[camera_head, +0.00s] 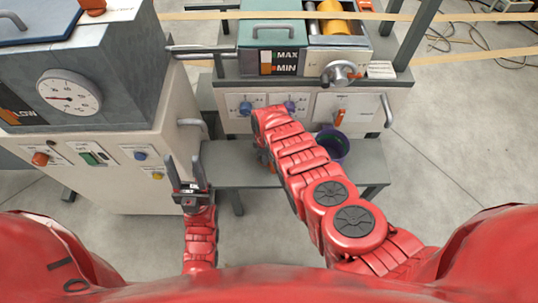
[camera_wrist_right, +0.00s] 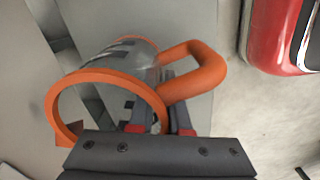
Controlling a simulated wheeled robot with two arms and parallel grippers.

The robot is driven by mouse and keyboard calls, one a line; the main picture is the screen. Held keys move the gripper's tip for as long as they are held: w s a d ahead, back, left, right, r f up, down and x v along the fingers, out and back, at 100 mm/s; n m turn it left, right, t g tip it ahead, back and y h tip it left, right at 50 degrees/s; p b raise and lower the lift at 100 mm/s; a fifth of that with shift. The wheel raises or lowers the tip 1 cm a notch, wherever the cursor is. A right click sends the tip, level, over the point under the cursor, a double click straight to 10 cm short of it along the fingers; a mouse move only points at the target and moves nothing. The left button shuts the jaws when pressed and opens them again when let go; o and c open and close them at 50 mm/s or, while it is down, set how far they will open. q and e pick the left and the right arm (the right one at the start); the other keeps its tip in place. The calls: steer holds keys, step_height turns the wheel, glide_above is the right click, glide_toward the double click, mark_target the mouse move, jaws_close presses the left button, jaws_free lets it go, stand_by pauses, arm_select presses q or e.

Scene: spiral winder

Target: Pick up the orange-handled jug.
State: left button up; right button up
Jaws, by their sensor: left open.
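The orange-handled jug has a clear body, a thick orange rim (camera_wrist_right: 62,100) and a looped orange handle (camera_wrist_right: 212,72). In the right wrist view it lies across the picture with its mouth toward the lower left. The fingers of my right gripper (camera_wrist_right: 160,128) reach to the jug where handle and rim meet, one each side of the rim edge; whether they press on it is unclear. In the head view my right arm hides most of the jug and the right gripper. My left gripper (camera_head: 184,166) is open and empty, left of the bench.
A low grey bench (camera_head: 237,170) stands in front of the winder machine (camera_head: 250,92). A purple-rimmed bucket (camera_head: 335,144) stands on it, right of my right arm. A machine with a dial (camera_head: 110,160) is at the left.

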jaws_close()
stand_by(1.3)
